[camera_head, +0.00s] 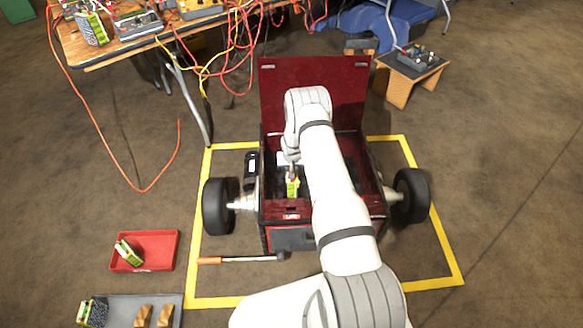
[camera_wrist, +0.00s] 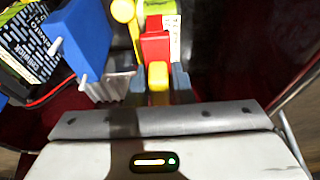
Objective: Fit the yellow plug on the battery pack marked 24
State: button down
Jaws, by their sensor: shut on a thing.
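My gripper (camera_wrist: 158,82) is shut on a yellow plug (camera_wrist: 158,74); the dark fingers sit on either side of it. In the head view my gripper (camera_head: 291,156) is down inside the open dark red cart. Just beyond the plug in the wrist view is a red connector (camera_wrist: 155,47) beside a pale printed label (camera_wrist: 175,35). Plug and connector look touching or nearly so; I cannot tell whether they are joined. A green-yellow battery pack (camera_head: 292,187) shows below the gripper in the cart. No number 24 is readable.
In the wrist view a blue block (camera_wrist: 85,38) with pale pins and a black printed pack (camera_wrist: 27,45) lie left of the fingers. The cart's raised lid (camera_head: 315,80) stands behind my arm. A red tray (camera_head: 170,264) and a grey tray (camera_head: 120,315) are at lower left.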

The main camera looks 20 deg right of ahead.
jog(key=shift+f, duration=0.3)
jog(key=c, duration=1.2)
grip_release()
jog(key=p+v, duration=0.1)
jog(key=v, duration=0.6)
jog(key=shift+s+r, duration=0.15)
jog(key=shift+r, duration=0.25)
